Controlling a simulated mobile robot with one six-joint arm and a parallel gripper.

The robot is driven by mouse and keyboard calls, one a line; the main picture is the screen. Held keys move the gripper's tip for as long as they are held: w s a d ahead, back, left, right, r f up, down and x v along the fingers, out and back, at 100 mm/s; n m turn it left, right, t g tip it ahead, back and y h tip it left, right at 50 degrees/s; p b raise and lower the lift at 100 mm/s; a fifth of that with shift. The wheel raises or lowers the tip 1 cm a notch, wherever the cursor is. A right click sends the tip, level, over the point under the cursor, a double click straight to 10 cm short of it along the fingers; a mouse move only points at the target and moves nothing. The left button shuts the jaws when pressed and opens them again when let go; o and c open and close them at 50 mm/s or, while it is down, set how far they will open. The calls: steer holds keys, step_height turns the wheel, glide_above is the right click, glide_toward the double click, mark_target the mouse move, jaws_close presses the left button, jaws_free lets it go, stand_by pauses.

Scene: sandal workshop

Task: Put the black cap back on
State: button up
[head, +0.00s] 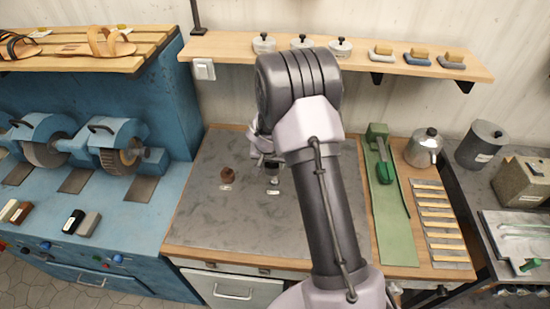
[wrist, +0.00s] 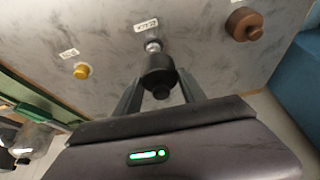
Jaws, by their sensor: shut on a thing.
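The black cap (wrist: 158,71), a dark rounded piece with a narrower knob, is between the fingers of my gripper (wrist: 160,84) in the wrist view. The gripper is shut on it. A small shiny metal piece (wrist: 152,46) shows just beyond the cap, in line with it, by a white label (wrist: 146,25). I cannot tell whether cap and metal piece touch. In the head view my gripper (head: 268,163) is over the grey worktop, with the black cap (head: 272,179) small and dark below it; my arm hides part of the area.
A brown knobbed piece (head: 227,174) stands to the left on the grey worktop (head: 205,222). A yellow piece (wrist: 82,71) stands on the other side in the wrist view. A shelf (head: 225,47) runs behind. The front-left worktop is clear.

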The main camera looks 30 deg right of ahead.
mark_target(275, 178)
steer(key=f+b, duration=0.1)
steer(key=f, duration=0.1)
steer(key=f+b, duration=0.2)
steer(key=d+f+b, duration=0.1)
steer(key=f, duration=0.1)
steer(key=shift+w+f+b, duration=0.15)
steer(key=shift+f+b, duration=0.15)
steer(key=shift+b, duration=0.1)
steer(key=shift+f+b, duration=0.5)
steer(key=shift+b, duration=0.15)
steer(key=shift+r, duration=0.1)
steer(key=o, duration=1.4)
steer(key=p+v, duration=0.3)
steer(key=v, duration=1.4)
steer(key=s+a+r+n+y+b, duration=0.1)
steer(key=s+a+b, duration=0.3)
steer(key=s, duration=0.4)
steer(key=s+a+r+n+t+y+b, duration=0.1)
steer(key=s+a+y+b, duration=0.1)
steer(key=s+a+b, duration=0.3)
steer(key=s+a+r+n+t+y+b, duration=0.1)
steer(key=s+a+b, duration=0.4)
steer(key=s, duration=0.7)
steer(key=shift+s+a+r+y, duration=0.25)
steer(key=shift+a+r+y, duration=0.15)
steer(key=shift+a, duration=0.6)
